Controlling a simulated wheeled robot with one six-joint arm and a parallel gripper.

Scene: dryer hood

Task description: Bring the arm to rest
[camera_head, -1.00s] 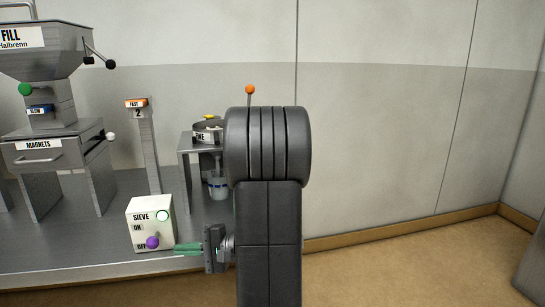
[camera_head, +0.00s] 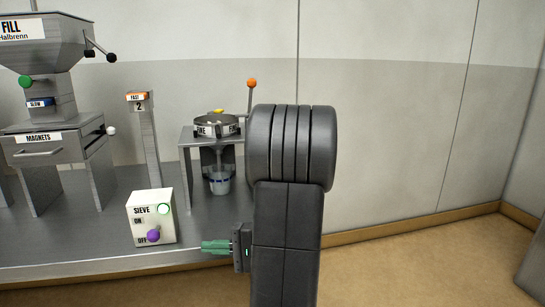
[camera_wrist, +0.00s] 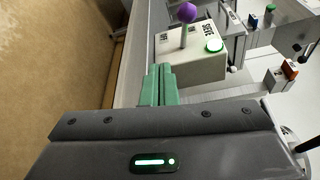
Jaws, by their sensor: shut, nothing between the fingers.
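My gripper (camera_head: 205,247) has green fingers and sits in front of the bench, low and to the right of the sieve switch box. It points left in the head view, and its fingers are together with nothing between them. In the wrist view my gripper (camera_wrist: 159,70) shows its two green fingers side by side, close to the box. My dark arm link stands upright in the middle of the head view and hides part of the bench behind it.
The white sieve box (camera_head: 149,218) has a purple-knobbed lever and a lit green lamp; it also shows in the wrist view (camera_wrist: 183,62). A sieve stand (camera_head: 187,146) with a cup (camera_head: 219,183) stands behind my arm.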

